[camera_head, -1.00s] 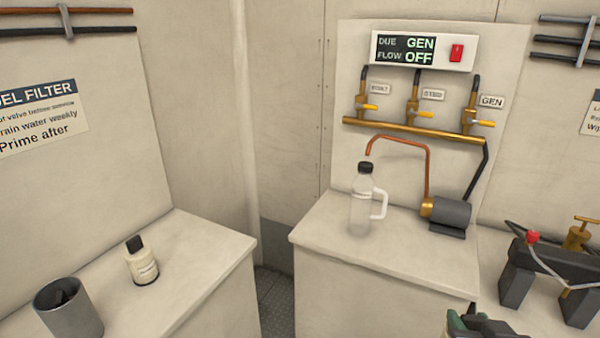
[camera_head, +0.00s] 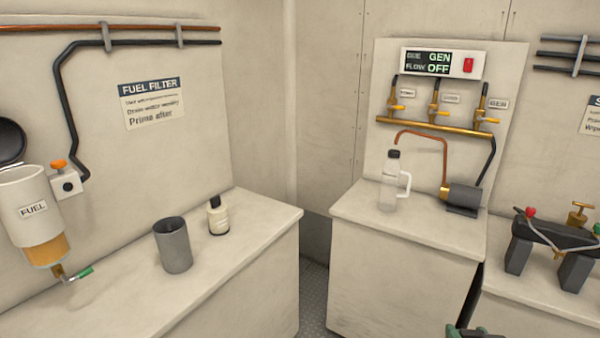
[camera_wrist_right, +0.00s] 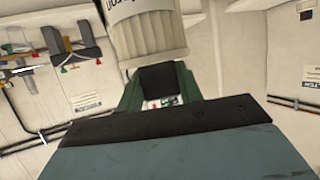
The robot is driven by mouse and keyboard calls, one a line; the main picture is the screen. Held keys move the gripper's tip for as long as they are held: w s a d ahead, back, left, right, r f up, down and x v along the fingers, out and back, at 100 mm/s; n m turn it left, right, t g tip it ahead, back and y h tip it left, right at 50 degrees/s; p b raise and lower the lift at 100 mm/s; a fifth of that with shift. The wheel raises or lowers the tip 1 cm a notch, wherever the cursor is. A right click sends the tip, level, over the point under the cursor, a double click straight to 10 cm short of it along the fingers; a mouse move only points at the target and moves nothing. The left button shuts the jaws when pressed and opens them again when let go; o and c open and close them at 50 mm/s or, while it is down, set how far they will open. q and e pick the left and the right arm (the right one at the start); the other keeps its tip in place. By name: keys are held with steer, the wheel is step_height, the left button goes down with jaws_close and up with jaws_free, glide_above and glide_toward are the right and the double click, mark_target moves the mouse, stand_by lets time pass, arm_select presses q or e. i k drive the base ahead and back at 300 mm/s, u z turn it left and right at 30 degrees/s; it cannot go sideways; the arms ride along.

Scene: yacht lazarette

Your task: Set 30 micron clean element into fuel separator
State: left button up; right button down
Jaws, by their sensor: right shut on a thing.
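The fuel separator (camera_head: 32,207) is on the left wall in the head view, a white cylinder labelled FUEL with an amber bowl below. Its black lid (camera_head: 10,140) stands raised at the left edge. My right gripper (camera_wrist_right: 158,82) is shut on a white ribbed element (camera_wrist_right: 150,38) in the right wrist view; only part of its printed label shows, ending in "cron". In the head view only a bit of my right gripper (camera_head: 468,331) shows at the bottom edge, far right of the separator, and the element is out of that view. My left gripper is not in view.
A grey cup (camera_head: 173,247) and a small black-capped bottle (camera_head: 218,217) stand on the left counter. An orange-knobbed valve (camera_head: 65,182) is right beside the separator. A clear jug (camera_head: 389,185) and a pump (camera_head: 462,197) are on the right counter, with a floor gap between counters.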

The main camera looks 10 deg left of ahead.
mark_target(32, 216)
steer(key=u, duration=2.2)
steer(key=i, duration=0.5)
steer(key=z, duration=0.05)
